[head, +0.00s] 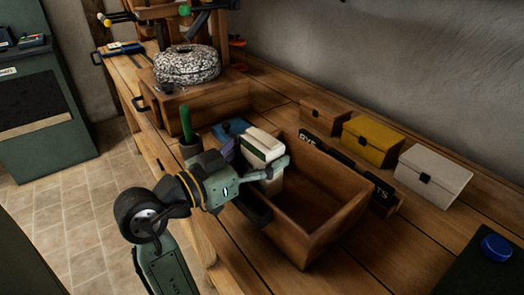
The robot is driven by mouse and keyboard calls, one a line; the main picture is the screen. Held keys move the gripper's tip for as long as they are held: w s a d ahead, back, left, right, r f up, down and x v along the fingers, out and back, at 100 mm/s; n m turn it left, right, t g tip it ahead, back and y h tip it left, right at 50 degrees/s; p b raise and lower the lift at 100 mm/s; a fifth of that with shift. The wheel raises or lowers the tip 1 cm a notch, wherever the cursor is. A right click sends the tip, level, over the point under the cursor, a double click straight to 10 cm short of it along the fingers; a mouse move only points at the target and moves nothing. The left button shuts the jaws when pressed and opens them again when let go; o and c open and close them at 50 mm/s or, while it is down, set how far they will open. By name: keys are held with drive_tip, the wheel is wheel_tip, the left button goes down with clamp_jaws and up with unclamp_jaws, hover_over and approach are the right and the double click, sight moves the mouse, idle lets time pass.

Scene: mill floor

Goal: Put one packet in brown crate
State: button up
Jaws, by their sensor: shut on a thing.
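My gripper (270,186) is shut on a white packet (262,142) with a green band. The visible part of the crate's inside is empty. A blue item (232,128) and a purple item (229,150), perhaps packets, show behind my gripper, partly hidden.
Behind the crate stand a small brown box (324,116), a yellow box (372,140) and a white box (432,174), with a dark lettered strip (336,155) in front.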

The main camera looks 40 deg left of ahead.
drive_tip(key=shift+s+f, duration=0.1)
drive_tip(key=shift+f, duration=0.2)
drive_tip(key=o, duration=1.5)
drive_tip(key=shift+d+f, duration=0.1)
drive_tip(key=shift+f, duration=0.05)
drive_tip(key=shift+r+p, duration=0.6)
drive_tip(key=shift+r, duration=0.1)
drive_tip(key=b+v, duration=0.3)
drive_tip(key=v, duration=0.9)
drive_tip(key=shift+b, duration=0.35)
drive_tip(key=shift+r, duration=0.1)
